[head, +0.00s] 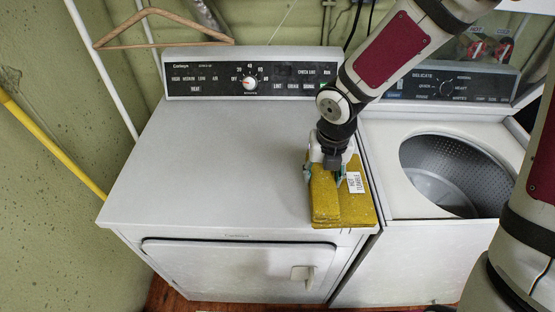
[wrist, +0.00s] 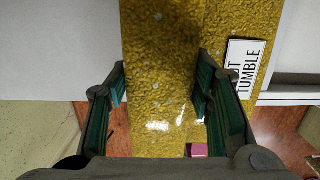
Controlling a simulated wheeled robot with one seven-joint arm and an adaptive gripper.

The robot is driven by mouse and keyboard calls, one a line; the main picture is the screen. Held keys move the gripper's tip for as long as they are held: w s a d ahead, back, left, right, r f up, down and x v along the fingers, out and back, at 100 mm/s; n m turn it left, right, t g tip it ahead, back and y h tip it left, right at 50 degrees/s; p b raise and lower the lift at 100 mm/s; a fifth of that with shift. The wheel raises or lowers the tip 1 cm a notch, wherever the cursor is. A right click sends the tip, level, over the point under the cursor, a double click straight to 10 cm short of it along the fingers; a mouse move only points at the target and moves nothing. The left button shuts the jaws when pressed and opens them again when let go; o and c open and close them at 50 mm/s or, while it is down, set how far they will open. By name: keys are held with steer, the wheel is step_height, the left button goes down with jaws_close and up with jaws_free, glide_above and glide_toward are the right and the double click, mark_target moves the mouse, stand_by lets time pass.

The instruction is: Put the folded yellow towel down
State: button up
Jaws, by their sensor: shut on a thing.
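The folded yellow towel (head: 326,198) is at the front right corner of the dryer top (head: 215,165), with its right part close to the dryer's side edge. A white label reading "TUMBLE" shows on its right part. I cannot tell whether its underside touches the dryer. My gripper (head: 325,174) points down over the towel, shut on its raised fold. In the wrist view the towel (wrist: 160,45) runs between the two fingers (wrist: 160,88), one on each side of it. The towel's underside is hidden.
The dryer top is clear to the left and behind. A washer (head: 378,185) with an open round drum (head: 450,178) stands at the right. A wooden hanger (head: 145,15) is by the wall behind. A yellow pipe (head: 50,145) runs along the left wall.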

steer(key=w+a, duration=0.4)
steer(key=a, duration=0.1)
steer(key=w+a+f, duration=0.1)
steer(key=w+a, duration=0.1)
steer(key=shift+w+a, duration=0.3)
steer(key=shift+a, duration=0.1)
steer(key=f, duration=0.1)
steer(key=f+p, duration=0.1)
steer(key=shift+w+a+f, duration=0.1)
steer(key=shift+a+f, duration=0.15)
steer(key=shift+f, duration=0.05)
steer(key=shift+w+f, duration=0.1)
steer(key=shift+f, duration=0.35)
steer(key=shift+f, duration=0.15)
steer(key=o, duration=1.2)
steer(key=shift+o, duration=0.5)
step_height(320, 180, up, 12)
steer(key=s, duration=0.1)
steer(key=shift+s+b, duration=0.25)
steer(key=shift+b, duration=0.2)
